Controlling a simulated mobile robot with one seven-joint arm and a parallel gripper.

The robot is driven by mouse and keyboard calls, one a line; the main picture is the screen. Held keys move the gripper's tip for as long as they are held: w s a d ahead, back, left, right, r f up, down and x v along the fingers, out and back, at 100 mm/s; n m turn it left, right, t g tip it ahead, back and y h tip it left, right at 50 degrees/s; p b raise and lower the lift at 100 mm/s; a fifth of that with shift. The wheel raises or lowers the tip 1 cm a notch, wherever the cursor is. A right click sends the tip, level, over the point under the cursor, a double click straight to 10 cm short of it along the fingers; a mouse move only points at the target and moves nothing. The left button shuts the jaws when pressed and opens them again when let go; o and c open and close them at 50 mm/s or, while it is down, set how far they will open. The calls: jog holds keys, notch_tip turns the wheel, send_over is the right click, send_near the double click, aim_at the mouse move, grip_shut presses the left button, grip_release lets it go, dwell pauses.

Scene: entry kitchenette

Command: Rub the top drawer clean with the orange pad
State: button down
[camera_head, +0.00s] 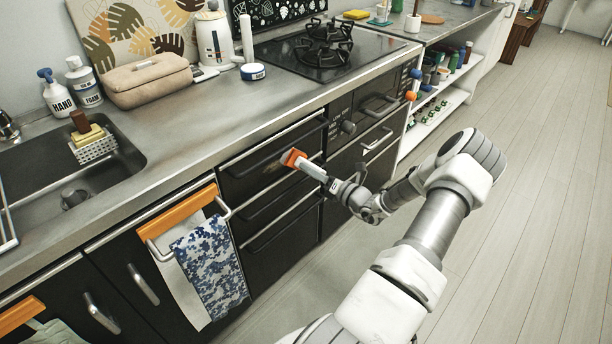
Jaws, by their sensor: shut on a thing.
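The top drawer (250,165) has a black front with a long metal handle bar, under the counter and left of the oven. A brownish smudge shows on its front just left of the pad. The orange pad (292,157) is at the right part of this drawer front, by the handle bar. My gripper (306,166) is shut on the pad and reaches in from the right. The pad appears to be against or very near the drawer front; I cannot tell whether it touches. The pad and gripper hide a small part of the drawer.
Two more drawers (281,224) lie below. A rack with a blue patterned towel (210,265) hangs at the left. The oven knobs and handle (377,140) are right of the drawers. The counter (200,120) overhangs above. The wooden floor (520,200) is clear at the right.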

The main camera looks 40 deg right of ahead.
jog(key=shift+d, duration=0.45)
jog(key=shift+w+r, duration=0.1)
jog(key=shift+w, duration=0.05)
jog(key=s+a+p, duration=0.1)
jog(key=a+p, duration=0.5)
jog(key=a, duration=0.6)
jog(key=shift+p, duration=0.4)
jog(key=shift+s, duration=0.1)
jog(key=shift+s+d+p, duration=0.15)
jog(key=shift+s+p, duration=0.2)
jog(key=shift+s, duration=1.15)
jog(key=shift+s+d+p, duration=0.1)
jog(key=shift+s+p, duration=0.2)
jog(key=shift+s, duration=1.15)
jog(key=shift+s, duration=0.15)
